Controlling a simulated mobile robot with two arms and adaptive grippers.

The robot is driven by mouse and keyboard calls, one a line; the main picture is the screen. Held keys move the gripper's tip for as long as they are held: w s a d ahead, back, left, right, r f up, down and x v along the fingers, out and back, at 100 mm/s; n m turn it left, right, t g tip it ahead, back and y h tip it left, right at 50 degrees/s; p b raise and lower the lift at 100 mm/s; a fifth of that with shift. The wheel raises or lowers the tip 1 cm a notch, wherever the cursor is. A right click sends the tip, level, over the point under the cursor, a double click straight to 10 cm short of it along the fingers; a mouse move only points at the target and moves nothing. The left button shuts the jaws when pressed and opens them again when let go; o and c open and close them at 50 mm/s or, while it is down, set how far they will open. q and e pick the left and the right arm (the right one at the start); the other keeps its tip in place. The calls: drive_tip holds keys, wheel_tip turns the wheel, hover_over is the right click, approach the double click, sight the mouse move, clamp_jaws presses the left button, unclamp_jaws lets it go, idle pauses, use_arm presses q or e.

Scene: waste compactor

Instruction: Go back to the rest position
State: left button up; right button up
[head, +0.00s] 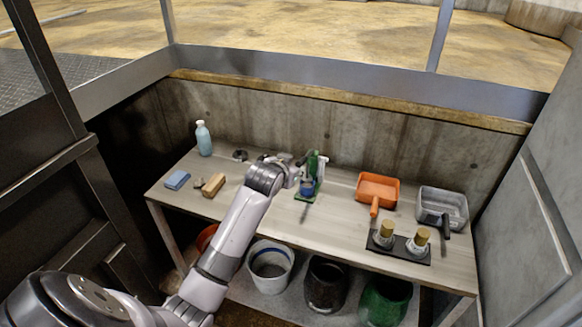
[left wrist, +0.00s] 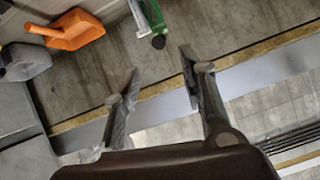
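My left arm reaches from the lower left over the workbench (head: 335,205). My left gripper (head: 292,168) is above the rear middle of the bench, just left of a green upright device (head: 313,170) with a blue part. In the left wrist view the two fingers of my left gripper (left wrist: 159,62) stand apart with nothing between them. The green device also shows there (left wrist: 150,18) at the top, beyond the fingertips. In the head view the fingers are small and partly hidden by the wrist. My right gripper is not in view.
On the bench are a blue bottle (head: 204,138), a blue sponge (head: 177,180), a wooden brush (head: 213,185), an orange scoop (head: 377,188), a grey scoop (head: 443,204) and two gold-capped jars (head: 418,241) on a black tray. Bins (head: 271,266) stand below. A concrete wall (head: 345,130) is behind.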

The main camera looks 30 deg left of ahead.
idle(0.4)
use_arm(q)
drive_tip(key=s+d+f+m+g+h+b, duration=0.15)
drive_tip(key=s+f, duration=0.35)
drive_tip(key=f, duration=0.8)
drive_tip(key=s+d+f+g+b, duration=0.1)
drive_tip(key=s+d+f+g, duration=0.3)
drive_tip(key=f, duration=0.9)
drive_tip(key=s+d+f+h+b, duration=0.15)
drive_tip(key=s+f, duration=0.45)
drive_tip(key=f, duration=0.7)
drive_tip(key=s+d+f+g+b, duration=0.1)
drive_tip(key=s+d+f, duration=0.1)
drive_tip(key=s+f, duration=0.7)
drive_tip(key=s+d+f+g+b, duration=0.1)
drive_tip(key=s+d+f+g, duration=0.15)
drive_tip(key=s+f, duration=0.7)
drive_tip(key=s+d+f+m, duration=0.1)
drive_tip(key=s+d+f, duration=0.1)
drive_tip(key=s, duration=0.9)
drive_tip(key=s+d+f+g+b, duration=0.1)
drive_tip(key=s+d+f, duration=0.1)
drive_tip(key=s, duration=0.9)
drive_tip(key=shift+d+f+m+g, duration=0.2)
drive_tip(key=shift+f+m+g, duration=0.15)
drive_tip(key=shift+f, duration=0.55)
